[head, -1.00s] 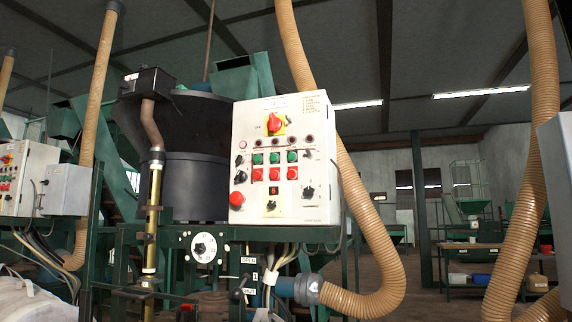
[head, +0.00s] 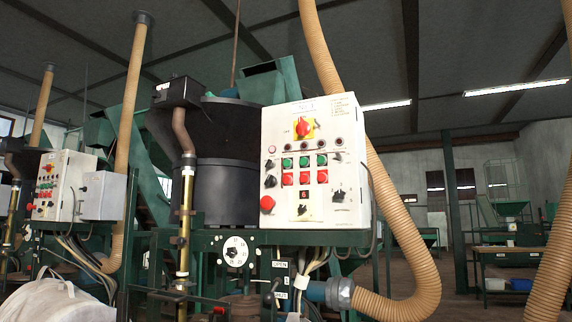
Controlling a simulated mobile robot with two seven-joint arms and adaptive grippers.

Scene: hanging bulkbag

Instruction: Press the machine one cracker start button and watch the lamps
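A white control panel (head: 345,207) faces me right of the middle of the head view. It carries a red rotary switch on a yellow plate (head: 304,127) at the top. Below are a row of dark round lamps (head: 321,145), a row of green buttons (head: 304,161) and a row of red buttons (head: 304,178). A larger red button (head: 267,203) sits at the lower left, and a small display (head: 302,197) glows red. The round lamps look unlit. The button labels are too small to read. Neither of my grippers shows.
A dark drum (head: 228,190) stands behind the panel, with a dial (head: 236,251) below. A ribbed tan hose (head: 405,235) curves down at the panel's right. A second panel (head: 75,172) stands at the left, above a white bag (head: 65,302). Shelving (head: 505,250) is far right.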

